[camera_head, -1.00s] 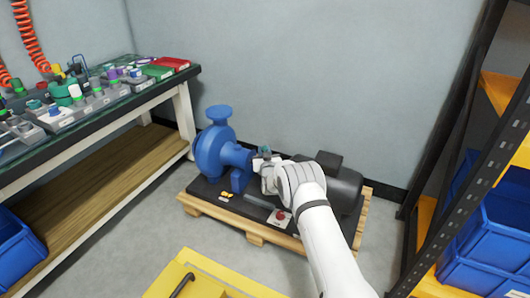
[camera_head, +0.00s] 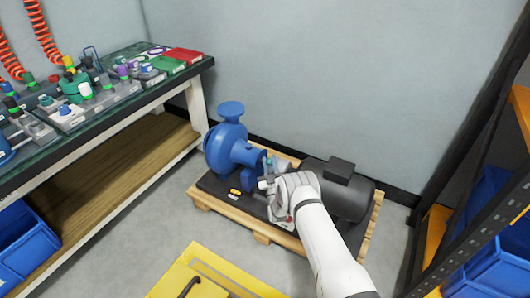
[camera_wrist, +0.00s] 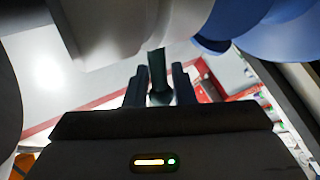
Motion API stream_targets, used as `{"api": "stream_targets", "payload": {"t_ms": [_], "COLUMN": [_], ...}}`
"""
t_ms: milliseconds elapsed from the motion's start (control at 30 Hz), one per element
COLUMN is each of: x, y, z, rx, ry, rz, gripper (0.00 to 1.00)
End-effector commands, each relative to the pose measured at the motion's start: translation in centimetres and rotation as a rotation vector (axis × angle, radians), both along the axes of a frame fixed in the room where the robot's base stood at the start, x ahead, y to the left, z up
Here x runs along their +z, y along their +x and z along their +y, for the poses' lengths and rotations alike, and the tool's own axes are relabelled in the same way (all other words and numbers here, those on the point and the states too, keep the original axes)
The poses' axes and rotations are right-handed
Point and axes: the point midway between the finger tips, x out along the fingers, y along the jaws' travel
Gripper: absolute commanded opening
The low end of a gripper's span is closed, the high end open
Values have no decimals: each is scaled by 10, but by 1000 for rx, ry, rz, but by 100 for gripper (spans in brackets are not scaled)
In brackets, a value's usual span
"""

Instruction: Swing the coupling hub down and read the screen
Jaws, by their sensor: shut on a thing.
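The blue pump (camera_head: 226,148) and dark motor (camera_head: 345,190) sit on a black base on a pallet. Between them a grey coupling hub (camera_head: 279,164) is partly hidden by my arm. My gripper (camera_head: 266,184) is at the front of the hub, low beside the coupling. In the wrist view my gripper (camera_wrist: 160,92) is shut on a dark stalk (camera_wrist: 157,66), which looks like a handle or bar; its link to the hub is unclear. Large grey and blue round parts fill the top of that view. I cannot make out a readable screen.
The wooden pallet (camera_head: 262,238) carries the pump set. A workbench (camera_head: 180,86) with several valves and fittings stands at left. A yellow object (camera_head: 214,272) lies in front. A shelf rack (camera_head: 478,175) with blue bins is at right. Grey floor shows between.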

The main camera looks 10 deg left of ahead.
Motion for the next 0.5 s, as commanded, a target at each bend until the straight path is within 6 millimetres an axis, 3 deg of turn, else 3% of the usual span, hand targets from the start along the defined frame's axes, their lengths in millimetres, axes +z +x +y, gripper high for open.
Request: {"api": "stream_targets", "payload": {"t_ms": [133, 500], "x": [-12, -16], "y": [-6, -16], "z": [-11, -1], "rx": [-21, -15], "ry": [-38, -100], "rz": [-100, -243], "gripper": [0, 0]}}
